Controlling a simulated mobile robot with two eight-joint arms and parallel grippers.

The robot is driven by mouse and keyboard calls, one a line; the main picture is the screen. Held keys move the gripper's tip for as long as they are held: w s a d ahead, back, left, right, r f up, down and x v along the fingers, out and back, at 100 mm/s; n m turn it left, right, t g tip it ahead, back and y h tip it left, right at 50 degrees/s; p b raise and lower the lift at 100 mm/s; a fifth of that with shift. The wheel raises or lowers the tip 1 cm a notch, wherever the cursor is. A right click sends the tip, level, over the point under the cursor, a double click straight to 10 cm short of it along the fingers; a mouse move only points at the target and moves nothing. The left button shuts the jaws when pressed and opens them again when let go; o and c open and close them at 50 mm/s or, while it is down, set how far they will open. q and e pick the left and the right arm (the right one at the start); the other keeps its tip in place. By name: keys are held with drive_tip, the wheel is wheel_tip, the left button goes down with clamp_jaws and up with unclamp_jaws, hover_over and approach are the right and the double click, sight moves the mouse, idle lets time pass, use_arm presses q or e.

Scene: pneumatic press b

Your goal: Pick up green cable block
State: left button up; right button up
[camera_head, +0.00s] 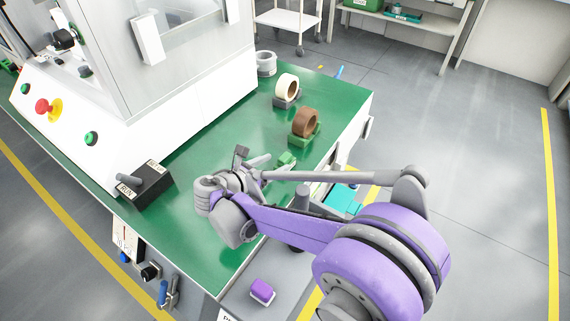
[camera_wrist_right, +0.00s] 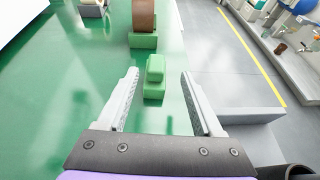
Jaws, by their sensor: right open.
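The green cable block (camera_head: 287,159) is a small stepped green piece on the green table top. In the right wrist view the cable block (camera_wrist_right: 154,78) lies ahead, between the two finger lines and a little nearer the left finger. My right gripper (camera_head: 262,164) is open and empty in the head view, just left of the block. In the wrist view its fingertips (camera_wrist_right: 160,74) show apart, with no contact on the block visible. Part of the block is hidden by my right gripper in the head view. My left gripper is not in view.
A brown roll on a green holder (camera_head: 305,124) stands beyond the block. A cream roll (camera_head: 287,86) and a grey roll (camera_head: 265,63) stand farther back. The middle of the table (camera_head: 220,130) is clear.

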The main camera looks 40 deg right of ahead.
sight(284, 157)
drive_tip(key=x, duration=0.2)
drive_tip(key=b+x, duration=0.1)
drive_tip(key=x, duration=0.3)
drive_tip(key=shift+w+d+f+b, duration=0.2)
drive_tip(key=shift+w+b, duration=0.1)
drive_tip(key=shift+w, duration=0.1)
drive_tip(key=shift+r, duration=0.1)
clamp_jaws()
